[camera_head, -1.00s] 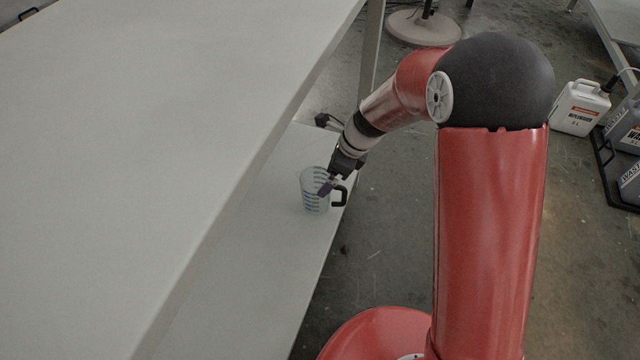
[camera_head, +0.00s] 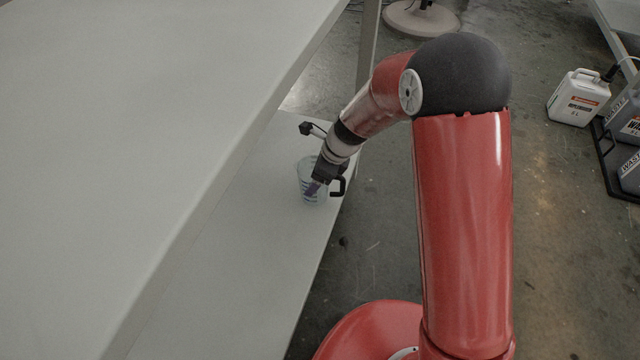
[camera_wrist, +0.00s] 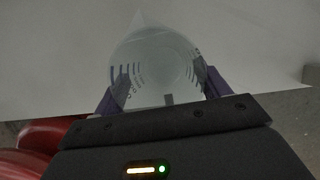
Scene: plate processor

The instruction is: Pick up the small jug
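In the wrist view the jug (camera_wrist: 155,60) lies between the two spread fingers of my gripper (camera_wrist: 160,92), one at each side. The fingers look open; whether they touch the wall cannot be told.
A large upper tabletop (camera_head: 130,120) overhangs the shelf at the left. A table leg (camera_head: 367,50) stands behind my arm. A white canister (camera_head: 577,98) and dark containers (camera_head: 625,125) are on the floor at right. The floor right of the shelf is mostly clear.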

